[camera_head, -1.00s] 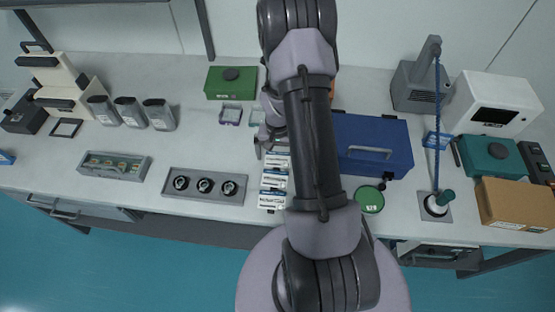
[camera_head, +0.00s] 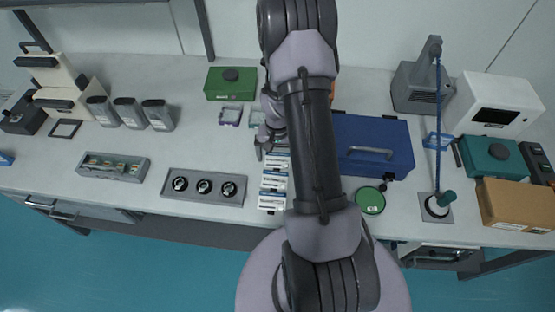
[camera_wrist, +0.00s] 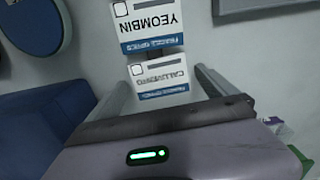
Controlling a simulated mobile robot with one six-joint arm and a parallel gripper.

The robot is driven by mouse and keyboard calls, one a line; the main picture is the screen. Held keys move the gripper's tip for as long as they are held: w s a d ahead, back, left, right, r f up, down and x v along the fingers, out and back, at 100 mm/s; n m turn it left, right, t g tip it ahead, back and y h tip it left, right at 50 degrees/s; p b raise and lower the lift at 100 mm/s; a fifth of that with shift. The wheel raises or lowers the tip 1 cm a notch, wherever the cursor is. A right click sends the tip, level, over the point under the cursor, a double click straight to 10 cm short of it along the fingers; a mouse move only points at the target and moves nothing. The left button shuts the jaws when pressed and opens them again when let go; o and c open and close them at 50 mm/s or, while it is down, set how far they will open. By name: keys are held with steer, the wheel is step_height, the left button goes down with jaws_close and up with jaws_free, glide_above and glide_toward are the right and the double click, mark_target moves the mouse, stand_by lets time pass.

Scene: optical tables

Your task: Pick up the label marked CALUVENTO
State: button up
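The CALUVENTO label (camera_wrist: 159,77) is a white card with a blue band, and its print is upside down in the wrist view. My gripper (camera_wrist: 163,82) is open, with one finger on each side of this label and a gap to each finger. The YEOMBIN label (camera_wrist: 150,27) lies just beyond it, outside the fingers. In the head view my gripper (camera_head: 262,147) is at the far end of a column of labels (camera_head: 273,182), partly hidden by my arm. The print is too small there to tell the labels apart.
A blue case (camera_head: 375,145) stands right of the labels, with a green disc (camera_head: 370,200) in front of it. A grey tray with three round parts (camera_head: 203,170) lies to the left. Small clear boxes (camera_head: 231,115) and a green box (camera_head: 231,83) are behind.

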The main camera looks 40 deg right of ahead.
steer(key=c, duration=1.1)
steer(key=shift+c, duration=0.2)
